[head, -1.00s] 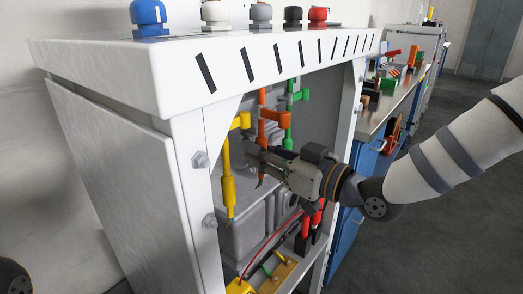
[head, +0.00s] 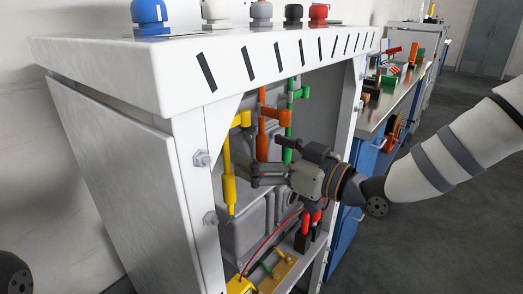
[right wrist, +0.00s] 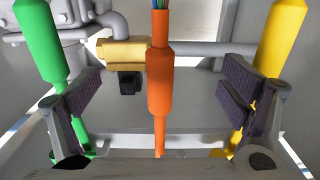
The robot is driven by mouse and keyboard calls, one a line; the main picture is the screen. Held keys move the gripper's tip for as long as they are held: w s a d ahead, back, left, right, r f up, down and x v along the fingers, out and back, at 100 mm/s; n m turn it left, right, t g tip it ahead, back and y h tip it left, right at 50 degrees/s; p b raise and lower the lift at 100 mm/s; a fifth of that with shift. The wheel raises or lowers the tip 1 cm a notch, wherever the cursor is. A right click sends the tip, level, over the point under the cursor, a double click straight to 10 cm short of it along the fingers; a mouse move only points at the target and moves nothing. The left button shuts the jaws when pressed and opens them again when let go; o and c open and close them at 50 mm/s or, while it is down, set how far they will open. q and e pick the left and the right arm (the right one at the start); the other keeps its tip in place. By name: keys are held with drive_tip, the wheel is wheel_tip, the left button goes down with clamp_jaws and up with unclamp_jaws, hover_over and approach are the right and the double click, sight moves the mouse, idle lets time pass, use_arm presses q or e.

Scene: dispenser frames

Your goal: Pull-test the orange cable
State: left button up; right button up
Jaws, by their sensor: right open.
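The orange cable (head: 262,146) hangs in the frame's opening, between the yellow cable (head: 229,185) and the green cable (head: 288,140). In the head view my right gripper (head: 256,173) hides its lower end. In the right wrist view the orange cable (right wrist: 160,80) hangs upright in the middle, with thin coloured wires at its top. My right gripper (right wrist: 160,95) is open, with a dark ribbed pad on each side of the cable and clear gaps to both. The green (right wrist: 42,42) and yellow (right wrist: 280,38) cables hang close behind the pads.
The white cabinet (head: 130,160) surrounds the opening, with a post (head: 350,120) on its right. Grey housings fill the back. Below are a red cable and a tan block (head: 284,273). Coloured knobs stand on top. A blue bench (head: 362,165) stands to the right.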

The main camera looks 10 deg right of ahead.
use_arm(q)
drive_tip(key=w+r+t+p, duration=0.1)
drive_tip(key=w+r+p, duration=0.2)
drive_tip(key=w+r, duration=0.1)
drive_tip(key=shift+w+r+t, duration=0.25)
drive_tip(key=shift+w+t, duration=0.05)
drive_tip(key=shift+t, duration=0.1)
use_arm(e)
drive_tip(key=v, duration=0.9)
drive_tip(key=shift+s+d, duration=0.2)
drive_tip(key=shift+s, duration=0.05)
drive_tip(key=shift+r, duration=0.1)
